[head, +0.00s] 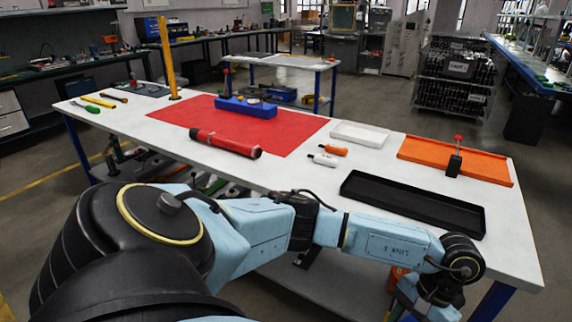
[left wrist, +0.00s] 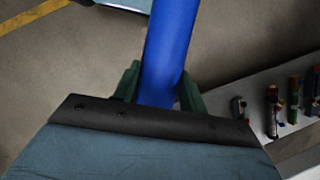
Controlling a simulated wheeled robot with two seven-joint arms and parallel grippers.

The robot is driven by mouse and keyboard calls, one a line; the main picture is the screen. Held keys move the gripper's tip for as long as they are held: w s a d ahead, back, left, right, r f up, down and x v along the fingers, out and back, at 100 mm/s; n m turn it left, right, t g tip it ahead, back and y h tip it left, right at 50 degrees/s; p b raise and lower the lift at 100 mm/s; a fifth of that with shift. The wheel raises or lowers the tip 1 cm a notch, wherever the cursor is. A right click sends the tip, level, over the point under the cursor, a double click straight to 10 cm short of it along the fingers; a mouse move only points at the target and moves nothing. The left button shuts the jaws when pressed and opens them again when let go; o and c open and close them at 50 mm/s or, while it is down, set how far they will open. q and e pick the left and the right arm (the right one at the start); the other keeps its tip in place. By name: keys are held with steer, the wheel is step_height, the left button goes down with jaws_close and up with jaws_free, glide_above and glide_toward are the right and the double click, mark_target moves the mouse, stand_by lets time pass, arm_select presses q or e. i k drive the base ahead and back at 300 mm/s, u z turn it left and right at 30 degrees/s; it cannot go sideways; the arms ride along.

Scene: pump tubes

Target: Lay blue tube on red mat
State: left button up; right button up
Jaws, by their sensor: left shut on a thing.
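The blue tube (left wrist: 168,50) shows in the left wrist view, standing out from between the green fingers of my left gripper (left wrist: 158,90). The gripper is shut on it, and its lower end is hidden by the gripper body. The floor shows behind the tube. The red mat (head: 195,115) lies flat on the white table in the head view. The blue tube and both grippers are out of sight in the head view.
A red tube (head: 228,144) lies at the mat's front edge. A blue block (head: 246,108) sits on the mat, and a yellow post (head: 167,60) stands left. A black tray (head: 415,205), white tray (head: 358,134) and orange tray (head: 485,164) occupy the table's right part.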

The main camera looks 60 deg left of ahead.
mark_target(237, 117)
steer(key=z, duration=0.45)
steer(key=i, duration=4.1)
steer(key=u, duration=2.35)
steer(key=i, duration=3.75)
steer(key=u, duration=1.5)
